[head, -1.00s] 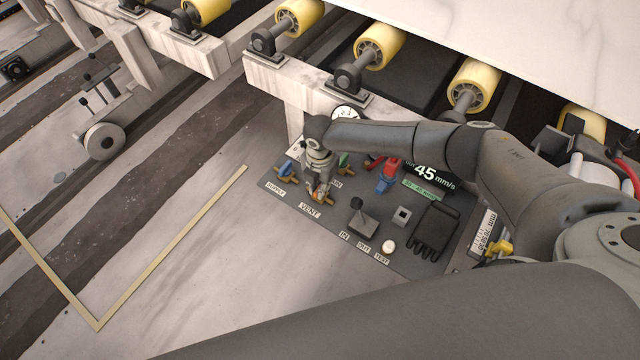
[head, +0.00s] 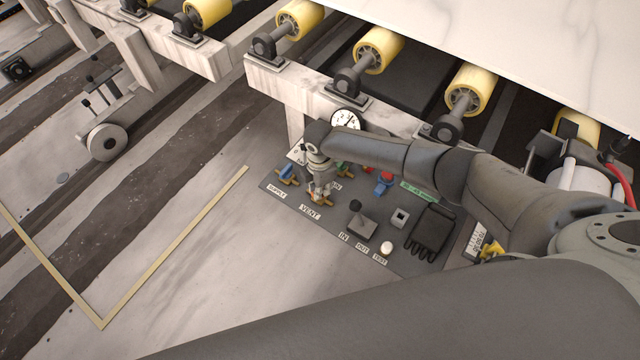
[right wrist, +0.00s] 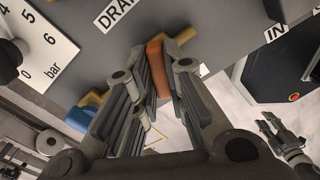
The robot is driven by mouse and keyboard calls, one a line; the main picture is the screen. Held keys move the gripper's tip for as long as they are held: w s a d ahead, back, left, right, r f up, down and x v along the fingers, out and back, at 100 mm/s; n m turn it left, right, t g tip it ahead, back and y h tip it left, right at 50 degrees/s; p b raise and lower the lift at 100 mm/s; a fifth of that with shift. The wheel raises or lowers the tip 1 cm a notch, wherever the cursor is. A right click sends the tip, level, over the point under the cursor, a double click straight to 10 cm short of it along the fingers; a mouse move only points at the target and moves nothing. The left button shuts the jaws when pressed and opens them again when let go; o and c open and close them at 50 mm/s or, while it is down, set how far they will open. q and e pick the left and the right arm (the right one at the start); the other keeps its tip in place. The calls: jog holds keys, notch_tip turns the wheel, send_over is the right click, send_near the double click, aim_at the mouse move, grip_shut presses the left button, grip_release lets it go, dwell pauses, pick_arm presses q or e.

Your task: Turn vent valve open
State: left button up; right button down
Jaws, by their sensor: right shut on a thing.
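My right gripper (right wrist: 160,85) is shut on an orange-brown handle (right wrist: 155,58) on a brass fitting. In the head view this is the valve beside the VENT label (head: 310,212). My right gripper (head: 318,185) comes down on it from above and hides most of the handle, so its exact angle there is unclear. The DRAIN label (right wrist: 118,13) is near it in the right wrist view. My left gripper (right wrist: 268,122) shows small in that view, fingers apart and empty; it is out of the head view.
A blue SUPPLY valve (head: 287,174) is close on the left. A pressure gauge (head: 346,119) stands behind. A black lever (head: 361,222), a white button (head: 386,248) and a black glove (head: 431,232) are to the right. Yellow rollers (head: 472,88) and a white slab (head: 520,50) lie behind.

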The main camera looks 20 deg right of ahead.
jog(key=m+p, duration=0.3)
jog(key=m, duration=0.3)
jog(key=shift+r+m, duration=0.1)
jog(key=shift+m, duration=0.2)
jog(key=m+p, duration=0.1)
jog(key=m, duration=0.1)
jog(key=shift+m, duration=0.3)
jog(key=shift+m+p, duration=0.55)
jog(key=shift+m, duration=1.15)
jog(key=c, duration=1.5)
grip_release()
notch_tip(320, 180, up, 12)
jog(key=shift+f, duration=0.1)
